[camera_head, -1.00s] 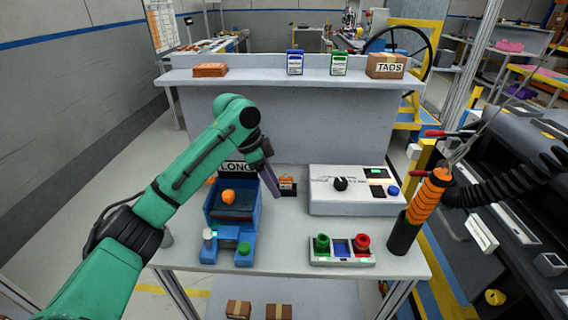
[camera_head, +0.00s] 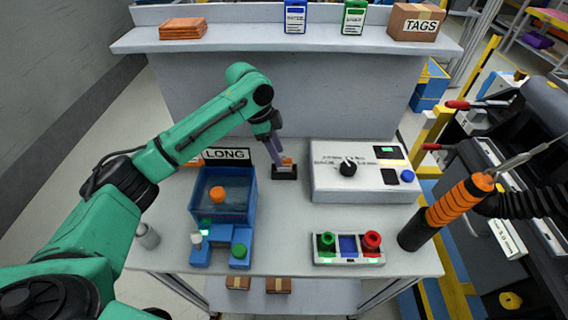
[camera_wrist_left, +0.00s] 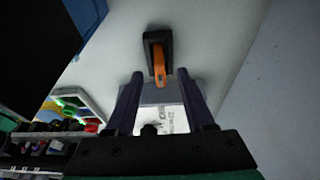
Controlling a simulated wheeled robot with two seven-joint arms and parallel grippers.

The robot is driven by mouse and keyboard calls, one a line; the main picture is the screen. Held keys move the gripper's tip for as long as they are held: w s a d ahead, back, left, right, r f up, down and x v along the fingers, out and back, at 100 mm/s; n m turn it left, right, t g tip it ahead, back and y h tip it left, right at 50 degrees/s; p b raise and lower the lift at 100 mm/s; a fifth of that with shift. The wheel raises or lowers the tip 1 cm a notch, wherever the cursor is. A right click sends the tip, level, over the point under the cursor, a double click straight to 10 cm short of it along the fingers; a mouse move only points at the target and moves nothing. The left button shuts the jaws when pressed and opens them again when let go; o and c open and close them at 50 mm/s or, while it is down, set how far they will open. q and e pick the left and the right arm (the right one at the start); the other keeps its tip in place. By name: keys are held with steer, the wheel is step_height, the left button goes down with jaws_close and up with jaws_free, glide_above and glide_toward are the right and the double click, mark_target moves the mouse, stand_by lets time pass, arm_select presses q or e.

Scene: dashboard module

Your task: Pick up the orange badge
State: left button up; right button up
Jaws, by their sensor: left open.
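The orange badge (camera_head: 288,161) stands in a small black holder (camera_head: 285,173) on the table, between the blue machine and the white control box. In the left wrist view the badge (camera_wrist_left: 158,62) shows ahead of the fingertips, with its black holder (camera_wrist_left: 149,46) around its far end. My left gripper (camera_head: 276,155) is at the badge in the head view and partly covers it. In the left wrist view its two fingers (camera_wrist_left: 161,88) are apart with nothing between them. Whether a finger touches the badge I cannot tell. My right gripper is not in view.
The blue machine with the LONG label (camera_head: 226,154) stands left of the badge. The white control box (camera_head: 330,186) is at its right, and a button tray (camera_head: 348,258) is in front. A shelf (camera_head: 250,38) runs behind, carrying orange packets (camera_head: 183,28) and a TAGS box (camera_head: 415,22).

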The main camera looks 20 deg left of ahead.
arm_select(q)
steer(key=x, duration=0.2)
steer(key=shift+d+f+p, duration=0.3)
steer(key=shift+f, duration=0.05)
steer(key=shift+w+d+f, duration=0.1)
steer(key=shift+f, duration=0.2)
jaws_close()
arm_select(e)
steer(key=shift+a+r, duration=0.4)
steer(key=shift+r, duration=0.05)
arm_select(q)
steer(key=shift+r, duration=0.1)
steer(key=shift+r, duration=0.3)
step_height(320, 180, up, 19)
steer(key=b, duration=0.2)
step_height(320, 180, up, 8)
steer(key=p, duration=0.2)
glide_above(283, 159)
steer(key=shift+r, duration=0.15)
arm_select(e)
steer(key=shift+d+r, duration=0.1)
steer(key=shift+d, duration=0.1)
